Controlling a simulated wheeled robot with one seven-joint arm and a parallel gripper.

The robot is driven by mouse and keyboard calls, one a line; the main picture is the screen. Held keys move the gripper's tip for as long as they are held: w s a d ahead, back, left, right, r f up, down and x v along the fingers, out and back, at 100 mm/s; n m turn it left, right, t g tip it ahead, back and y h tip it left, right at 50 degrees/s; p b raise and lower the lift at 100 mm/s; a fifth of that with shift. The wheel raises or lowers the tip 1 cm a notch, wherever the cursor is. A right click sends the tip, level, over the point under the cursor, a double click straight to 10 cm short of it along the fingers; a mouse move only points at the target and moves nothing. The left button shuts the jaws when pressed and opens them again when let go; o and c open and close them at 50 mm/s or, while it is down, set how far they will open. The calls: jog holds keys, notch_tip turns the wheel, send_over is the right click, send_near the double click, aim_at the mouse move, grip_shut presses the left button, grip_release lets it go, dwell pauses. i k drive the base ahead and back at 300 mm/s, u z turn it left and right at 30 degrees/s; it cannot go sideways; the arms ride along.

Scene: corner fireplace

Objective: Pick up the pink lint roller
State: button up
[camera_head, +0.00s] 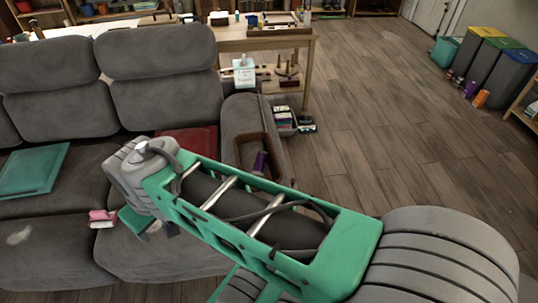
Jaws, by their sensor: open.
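The pink lint roller (102,215) lies on the front part of the grey sofa seat (55,235), at the left of the view. Its pink part is on top, with a pale part below. My gripper (140,228) is open and hangs at the end of my green arm, just right of the roller in the picture. My wrist hides part of the gripper, and I cannot tell its height above the seat. No object shows between the jaws.
A teal folder-like item (32,170) lies on the seat at left. A red item (188,143) lies behind my wrist. A brown tray (246,158) with a purple object sits on the armrest. A wooden table (262,45) stands behind. The floor at right is mostly clear.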

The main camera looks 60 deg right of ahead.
aim_at(99, 214)
jog(key=u, duration=0.15)
jog(key=k, duration=0.25)
jog(key=u, duration=1.05)
jog(key=i, duration=1.9)
jog(key=z, duration=0.55)
